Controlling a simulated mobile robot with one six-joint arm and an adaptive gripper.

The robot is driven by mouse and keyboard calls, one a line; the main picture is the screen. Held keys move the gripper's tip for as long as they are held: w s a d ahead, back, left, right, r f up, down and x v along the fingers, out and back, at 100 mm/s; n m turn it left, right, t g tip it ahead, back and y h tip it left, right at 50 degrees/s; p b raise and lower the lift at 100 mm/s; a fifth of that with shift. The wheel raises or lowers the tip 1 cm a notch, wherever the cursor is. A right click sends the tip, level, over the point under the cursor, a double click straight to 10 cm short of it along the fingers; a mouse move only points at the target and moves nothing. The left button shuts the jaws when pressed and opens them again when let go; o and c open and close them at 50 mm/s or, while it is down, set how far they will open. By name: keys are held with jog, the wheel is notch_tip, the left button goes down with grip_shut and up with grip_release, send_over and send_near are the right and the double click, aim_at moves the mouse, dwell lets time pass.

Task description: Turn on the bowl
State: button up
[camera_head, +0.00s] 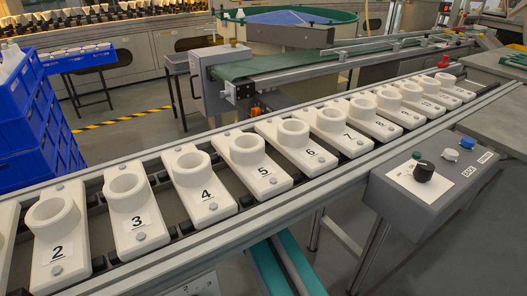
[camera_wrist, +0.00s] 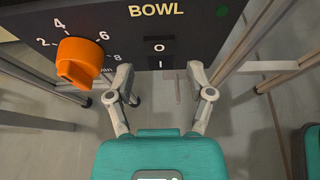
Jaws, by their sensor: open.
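In the wrist view a dark panel (camera_wrist: 190,25) is marked BOWL. Under that word is a black rocker switch (camera_wrist: 159,56) with O above I; which side is pressed I cannot tell. An orange knob (camera_wrist: 80,62) with a numbered scale is at its left. My gripper (camera_wrist: 160,73) is open and empty, its two fingertips just below the panel's lower edge in the picture, on either side of the switch. I cannot tell whether they touch the panel. A large round green bowl (camera_head: 345,17) stands at the back in the head view. My gripper does not show there.
A conveyor (camera_head: 250,225) with numbered white holders crosses the head view. A grey control box (camera_head: 425,195) with knobs is at right, blue crates (camera_head: 30,125) at left. In the wrist view, metal legs (camera_wrist: 265,68) stand at the right and floor shows below the panel.

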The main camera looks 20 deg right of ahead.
jog(key=shift+w+d+f, duration=0.1)
jog(key=shift+d, duration=0.15)
grip_shut()
dwell(0.3)
